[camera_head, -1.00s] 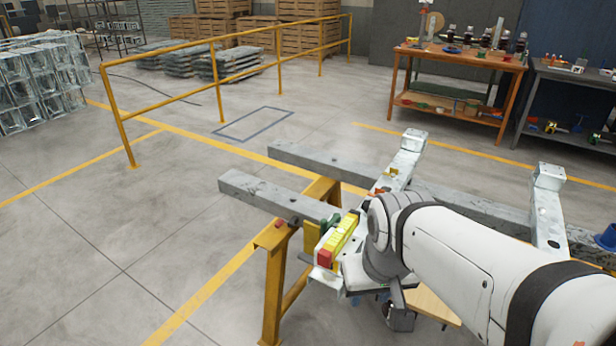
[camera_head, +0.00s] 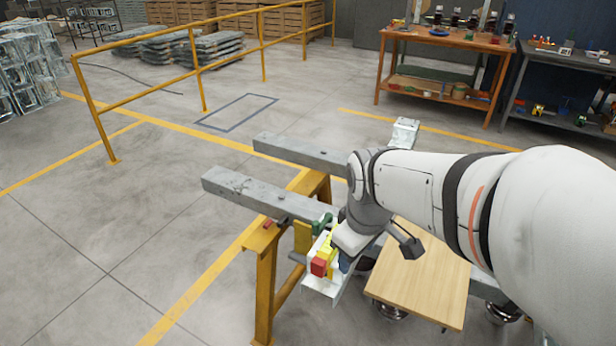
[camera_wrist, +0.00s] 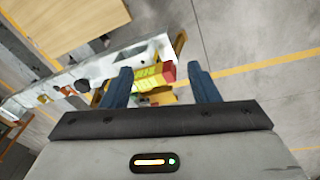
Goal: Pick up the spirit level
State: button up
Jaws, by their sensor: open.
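The spirit level looks like a yellow bar with a red end (camera_head: 318,267). In the wrist view, the yellow and red level (camera_wrist: 153,76) shows between and beyond the two blue fingers of my gripper (camera_wrist: 161,88). The fingers are spread, one to each side of it in the picture. I cannot tell whether they touch it.
Grey steel beams (camera_head: 240,190) rest on a yellow trestle (camera_head: 265,290). A green item (camera_head: 322,222) lies by the level. A wooden board (camera_head: 425,285) is at the right of the crosspiece. A yellow railing (camera_head: 150,100) and a workbench (camera_head: 445,50) stand farther back.

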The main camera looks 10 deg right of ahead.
jog(key=w+f+n, duration=0.2)
jog(key=w+n, duration=0.3)
jog(key=n, duration=0.2)
jog(key=w+f+n+p, duration=0.1)
jog(key=w+f+n, duration=0.1)
jog(key=w+n, duration=0.2)
jog(key=w+f+n+g, duration=0.1)
jog(key=w+n, duration=0.4)
jog(key=n, duration=0.5)
jog(key=shift+w+a+f+h, duration=0.2)
jog(key=shift+w+f+h, duration=0.1)
jog(key=shift+f, duration=0.3)
jog(key=shift+w+f, duration=0.15)
jog(key=shift+f, duration=0.05)
jog(key=shift+f+n, duration=0.35)
jog(key=shift+n, duration=0.05)
jog(key=f, duration=0.4)
jog(key=w+f, duration=0.1)
jog(key=f, duration=0.2)
jog(key=shift+d+p, duration=0.15)
jog(key=shift+p, duration=0.2)
grip_shut()
